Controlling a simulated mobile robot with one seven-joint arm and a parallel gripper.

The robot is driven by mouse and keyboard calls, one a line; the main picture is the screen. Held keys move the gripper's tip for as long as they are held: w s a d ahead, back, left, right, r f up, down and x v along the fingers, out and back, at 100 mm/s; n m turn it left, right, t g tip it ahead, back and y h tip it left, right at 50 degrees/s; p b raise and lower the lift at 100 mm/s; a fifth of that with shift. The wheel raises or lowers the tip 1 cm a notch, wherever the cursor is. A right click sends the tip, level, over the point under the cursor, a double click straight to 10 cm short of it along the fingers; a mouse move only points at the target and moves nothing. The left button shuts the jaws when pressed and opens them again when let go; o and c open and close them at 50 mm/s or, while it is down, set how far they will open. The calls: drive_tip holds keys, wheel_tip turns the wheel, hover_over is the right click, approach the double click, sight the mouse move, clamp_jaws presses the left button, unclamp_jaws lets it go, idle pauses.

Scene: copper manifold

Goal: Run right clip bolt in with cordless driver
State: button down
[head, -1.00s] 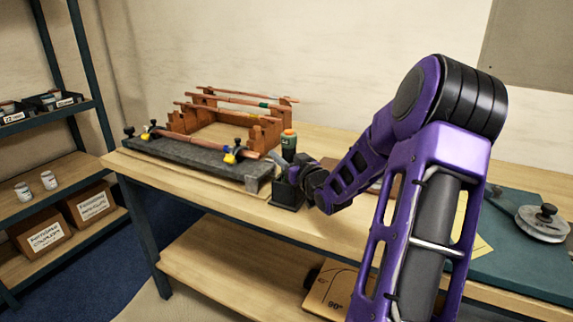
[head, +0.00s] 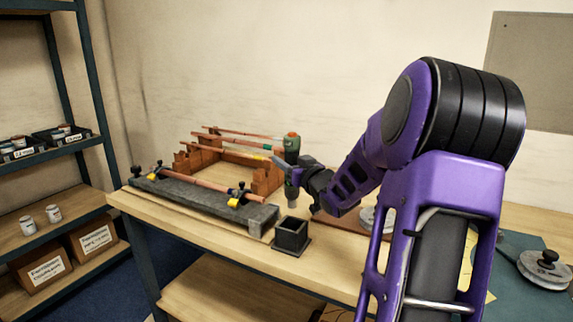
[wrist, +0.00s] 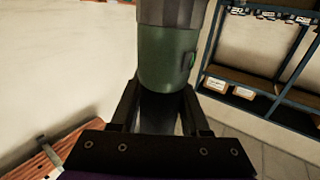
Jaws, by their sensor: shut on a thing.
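My gripper (head: 300,174) is shut on the cordless driver (head: 292,150), a green tool with an orange top, and holds it upright above the black holder. In the wrist view the driver's green body (wrist: 168,58) stands between the two fingers (wrist: 158,112). The black square holder (head: 291,236) stands empty on the bench. A copper pipe (head: 205,182) lies along the dark grey block (head: 200,202). The right clip (head: 236,200) is yellow with a dark knob-like bolt on top, and the left clip (head: 153,176) sits near the block's far end. The driver's tip is apart from both.
Wooden racks (head: 268,177) with more copper pipes stand behind the block. A teal mat (head: 515,285) with a round metal thing (head: 545,268) is at the right. A shelf (head: 62,200) with boxes and jars stands at the left.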

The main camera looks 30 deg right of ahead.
wheel_tip(320, 180, up, 7)
drive_tip(key=p, duration=0.5)
idle(0.5)
